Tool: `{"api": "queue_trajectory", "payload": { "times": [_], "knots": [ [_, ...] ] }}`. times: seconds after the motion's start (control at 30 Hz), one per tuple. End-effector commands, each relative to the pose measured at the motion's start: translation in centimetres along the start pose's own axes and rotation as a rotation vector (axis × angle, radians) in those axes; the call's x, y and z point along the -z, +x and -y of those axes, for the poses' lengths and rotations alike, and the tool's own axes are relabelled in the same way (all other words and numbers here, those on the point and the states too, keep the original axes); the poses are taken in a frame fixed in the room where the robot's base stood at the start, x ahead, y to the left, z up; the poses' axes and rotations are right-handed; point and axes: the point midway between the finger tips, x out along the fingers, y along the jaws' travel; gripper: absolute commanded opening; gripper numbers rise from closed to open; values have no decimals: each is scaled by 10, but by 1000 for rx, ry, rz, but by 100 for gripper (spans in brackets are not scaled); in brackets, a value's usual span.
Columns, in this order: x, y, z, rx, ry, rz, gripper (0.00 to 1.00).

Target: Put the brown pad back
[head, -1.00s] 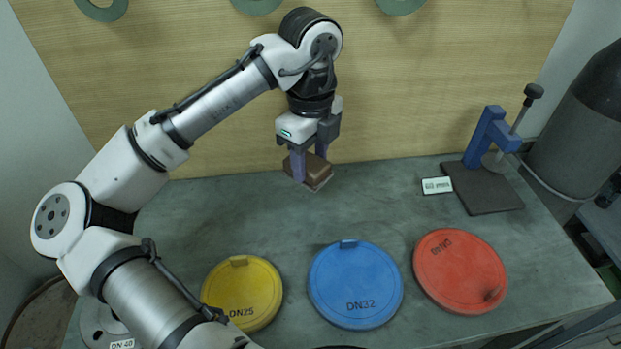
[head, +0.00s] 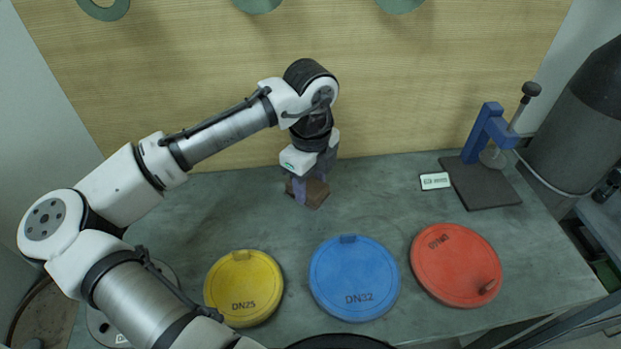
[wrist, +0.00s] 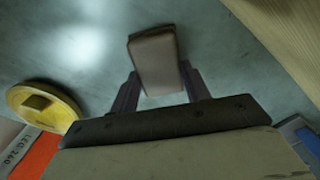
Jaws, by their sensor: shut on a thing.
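The brown pad (head: 317,192) is a small block held between the fingers of my gripper (head: 311,188), at the back middle of the grey-green bench. In the wrist view the pad (wrist: 155,62) shows between the two dark fingers of my gripper (wrist: 160,88), with the bench surface beyond it. The gripper is shut on the pad. The pad is low, near the bench top; I cannot tell whether it touches.
Yellow DN25 (head: 243,287), blue DN32 (head: 354,278) and red (head: 456,264) lids lie along the bench front. A blue clamp stand (head: 487,130) on a dark plate (head: 480,184) is at the right, beside a white label (head: 435,181). A wooden wall (head: 420,80) stands behind.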

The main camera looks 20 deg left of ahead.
Motion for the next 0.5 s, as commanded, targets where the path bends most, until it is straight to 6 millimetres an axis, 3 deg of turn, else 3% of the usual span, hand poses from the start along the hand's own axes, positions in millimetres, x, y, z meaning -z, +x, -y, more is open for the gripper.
{"api": "queue_trajectory", "payload": {
  "times": [0.03, 0.17, 0.5],
  "knots": [
    [0, 0, 0, 0, 0, 0, 50],
    [0, 0, 0, 0, 0, 0, 68],
    [0, -3, 0, 0, 0, 1, 68]
  ]
}}
